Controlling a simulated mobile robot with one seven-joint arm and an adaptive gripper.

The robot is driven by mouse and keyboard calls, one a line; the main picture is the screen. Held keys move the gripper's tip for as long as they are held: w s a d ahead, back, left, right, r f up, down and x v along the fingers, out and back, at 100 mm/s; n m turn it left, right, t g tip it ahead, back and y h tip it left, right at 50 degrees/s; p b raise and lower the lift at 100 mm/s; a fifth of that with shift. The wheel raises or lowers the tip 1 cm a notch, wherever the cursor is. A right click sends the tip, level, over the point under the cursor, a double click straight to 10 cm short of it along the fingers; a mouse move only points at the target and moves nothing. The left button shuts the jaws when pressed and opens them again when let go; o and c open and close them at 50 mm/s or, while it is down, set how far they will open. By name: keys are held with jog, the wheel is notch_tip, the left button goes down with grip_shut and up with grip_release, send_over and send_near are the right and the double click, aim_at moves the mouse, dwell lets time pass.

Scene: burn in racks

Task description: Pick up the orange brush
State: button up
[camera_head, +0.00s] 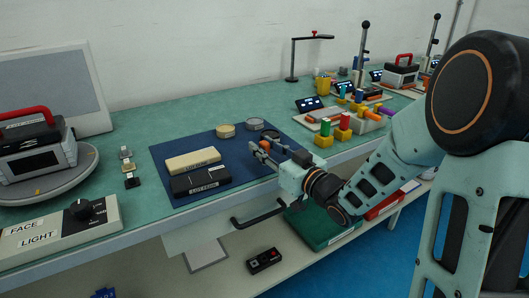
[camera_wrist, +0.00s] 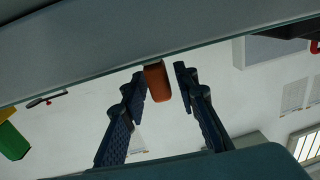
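The orange brush (camera_head: 267,147) shows as a small orange piece at the right side of the dark blue mat (camera_head: 222,148), partly hidden by my gripper. In the wrist view the orange brush (camera_wrist: 157,82) stands out below the bench edge, between my two fingers. My gripper (camera_head: 259,152) is at the mat's right end, its fingertips beside the brush. The fingers are apart, with a clear gap on the right side of the brush and little gap on the left. Whether the left finger touches it I cannot tell.
On the mat lie a cream block (camera_head: 193,161), a black block (camera_head: 201,180) and two round tins, one tan (camera_head: 225,131). Coloured pegs on blocks (camera_head: 345,122) stand right of the gripper. A black handle (camera_head: 258,217) juts below the bench front.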

grip_shut()
